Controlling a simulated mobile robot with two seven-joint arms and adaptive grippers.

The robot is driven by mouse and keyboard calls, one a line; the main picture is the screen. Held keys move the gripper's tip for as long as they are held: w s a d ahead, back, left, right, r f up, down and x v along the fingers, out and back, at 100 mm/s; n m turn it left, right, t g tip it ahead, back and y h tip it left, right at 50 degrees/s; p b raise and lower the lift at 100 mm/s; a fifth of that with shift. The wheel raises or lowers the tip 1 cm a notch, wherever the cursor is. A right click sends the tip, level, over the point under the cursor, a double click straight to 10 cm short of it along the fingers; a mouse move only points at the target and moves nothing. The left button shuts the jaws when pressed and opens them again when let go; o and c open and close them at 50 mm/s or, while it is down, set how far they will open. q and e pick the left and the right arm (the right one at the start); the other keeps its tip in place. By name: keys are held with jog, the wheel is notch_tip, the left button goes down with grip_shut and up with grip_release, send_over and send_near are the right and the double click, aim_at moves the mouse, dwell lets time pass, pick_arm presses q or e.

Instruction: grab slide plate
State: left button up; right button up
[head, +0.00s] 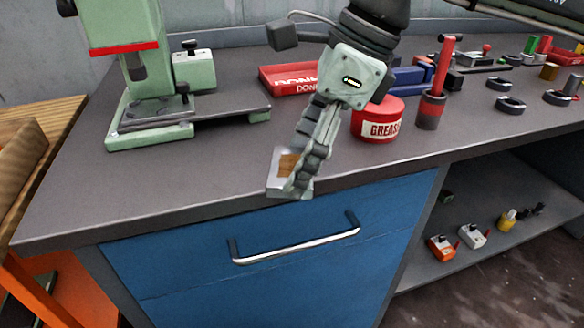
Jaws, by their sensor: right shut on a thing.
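A small pale grey plate (276,179), taken to be the slide plate, shows a brown patch on its face. It is at the front edge of the bench, above the blue drawer. My right gripper (301,186) reaches down from the top and is shut on the plate. The fingers hide the plate's right part. I cannot tell whether the plate touches the bench top. My left gripper is not in view.
A green press-like machine (152,132) stands at the left of the bench. A red tray (290,77), a red grease tub (377,122) and a red-handled tool in a holder (431,108) stand behind and right. The front left bench top is clear. A blue drawer (270,280) lies below.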

jog(key=c, duration=0.5)
jog(key=shift+c, duration=0.3)
jog(key=shift+r, duration=0.2)
